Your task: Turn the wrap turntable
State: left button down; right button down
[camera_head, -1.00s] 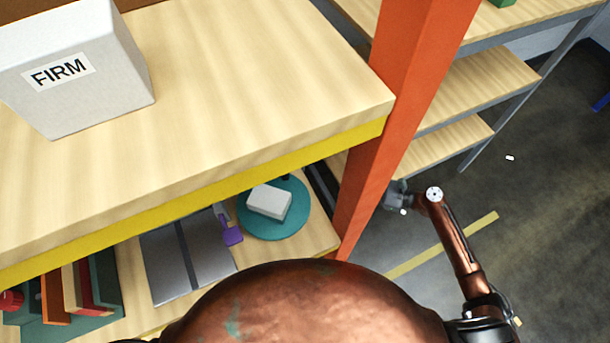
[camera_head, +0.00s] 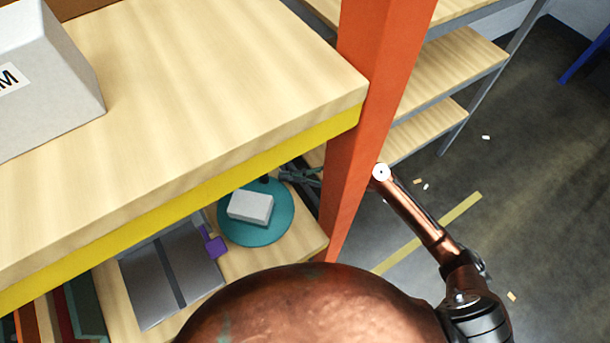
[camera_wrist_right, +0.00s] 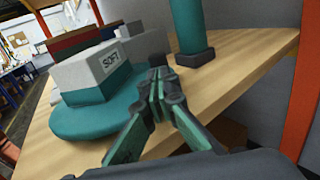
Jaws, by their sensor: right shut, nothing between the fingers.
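The wrap turntable is a teal disc (camera_head: 285,222) on the lower shelf, with a pale box (camera_head: 250,207) on it. In the right wrist view the turntable (camera_wrist_right: 75,122) carries this box (camera_wrist_right: 90,75), labelled SOFT. My right gripper (camera_head: 283,174) reaches past the orange post to the turntable's far right edge, partly hidden by the post. In the right wrist view my right gripper (camera_wrist_right: 157,80) is shut and empty, its fingertips close beside the disc's rim and the box. I cannot tell whether they touch. My left gripper is not in view.
The orange post (camera_head: 375,90) stands between my right forearm and the shelf. The upper shelf (camera_head: 220,80) overhangs the turntable. A teal cylinder (camera_wrist_right: 187,25) stands close to the gripper.

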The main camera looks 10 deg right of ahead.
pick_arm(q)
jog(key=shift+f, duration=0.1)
pick_arm(e)
jog(key=shift+x, duration=1.3)
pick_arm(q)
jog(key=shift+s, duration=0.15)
pick_arm(e)
jog(key=shift+w, duration=0.1)
jog(key=shift+a+g, duration=0.1)
jog(key=shift+g, duration=0.2)
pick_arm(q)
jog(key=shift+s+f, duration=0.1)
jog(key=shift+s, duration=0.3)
pick_arm(e)
jog(key=shift+w+a+n, duration=0.15)
jog(key=shift+n, duration=0.15)
